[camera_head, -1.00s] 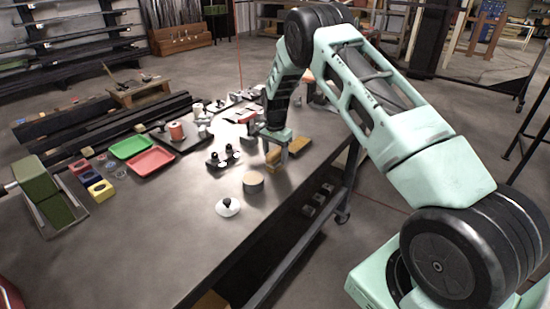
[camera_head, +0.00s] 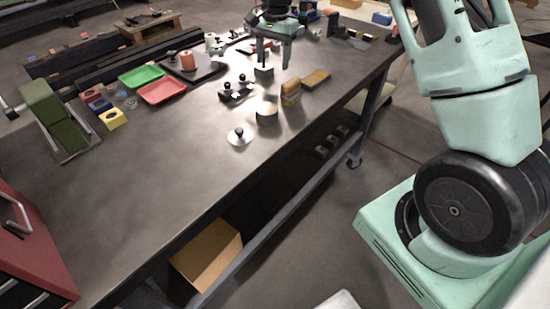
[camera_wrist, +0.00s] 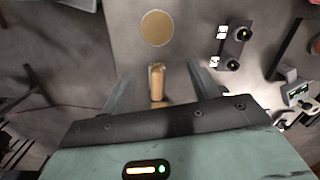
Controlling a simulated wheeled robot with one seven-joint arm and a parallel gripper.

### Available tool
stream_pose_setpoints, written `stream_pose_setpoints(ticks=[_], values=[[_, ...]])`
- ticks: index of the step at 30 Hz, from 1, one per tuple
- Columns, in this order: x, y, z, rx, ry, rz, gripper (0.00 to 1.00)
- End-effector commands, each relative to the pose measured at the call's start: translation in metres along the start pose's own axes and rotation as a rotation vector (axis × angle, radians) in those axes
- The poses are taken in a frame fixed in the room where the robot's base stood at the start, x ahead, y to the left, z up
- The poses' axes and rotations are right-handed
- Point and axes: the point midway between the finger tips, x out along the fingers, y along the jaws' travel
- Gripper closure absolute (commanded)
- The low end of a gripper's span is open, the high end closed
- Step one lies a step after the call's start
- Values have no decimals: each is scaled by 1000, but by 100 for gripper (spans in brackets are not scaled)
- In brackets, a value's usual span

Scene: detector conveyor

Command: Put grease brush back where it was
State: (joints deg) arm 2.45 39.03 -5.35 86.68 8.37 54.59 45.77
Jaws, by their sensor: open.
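A tan, wooden-looking upright piece (camera_head: 291,93), which seems to be the grease brush, stands on the dark table just right of a round tin with a tan top (camera_head: 267,113). In the wrist view the tan piece (camera_wrist: 157,84) appears between my spread fingers, with the round tin (camera_wrist: 156,28) beyond it. My gripper (camera_head: 273,62) is open and empty, raised above the table behind the tan piece in the head view. A flat yellowish-brown piece (camera_head: 316,79) lies to the right; I cannot tell what it is.
A black holder with knobs (camera_head: 236,90) and a white disc with a black knob (camera_head: 240,137) stand nearby. Green (camera_head: 141,75) and red (camera_head: 162,92) trays lie farther left. A red toolbox (camera_head: 30,240) is at the near left. The table's near middle is clear.

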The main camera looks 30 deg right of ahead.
Motion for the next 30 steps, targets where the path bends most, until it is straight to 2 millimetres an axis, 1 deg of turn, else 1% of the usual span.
stream_pose_setpoints(ticks=[1, 2, 3, 5, 6, 8, 9, 11, 12, 14, 15, 18, 19, 21, 23, 30], values=[[-12, -7, 49, -129, -20, -17, 39], [-18, -8, 77, -210, -31, -25, 39], [-24, -6, 116, -327, -43, -35, 39], [-32, 3, 174, -506, -57, -47, 39], [-36, 13, 210, -626, -64, -51, 39], [-41, 34, 262, -808, -68, -56, 39], [-43, 53, 292, -928, -68, -55, 39], [-44, 82, 331, -1100, -63, -50, 39], [-43, 103, 352, -1207, -56, -46, 39], [-40, 133, 376, -1349, -46, -35, 39], [-38, 151, 387, -1429, -39, -26, 39], [-33, 185, 403, -1580, -21, -8, 39], [-32, 192, 405, -1609, -18, -3, 39], [-30, 203, 408, -1657, -12, 4, 39], [-29, 207, 410, -1677, -9, 7, 39], [-28, 208, 410, -1679, -10, 8, 39]])
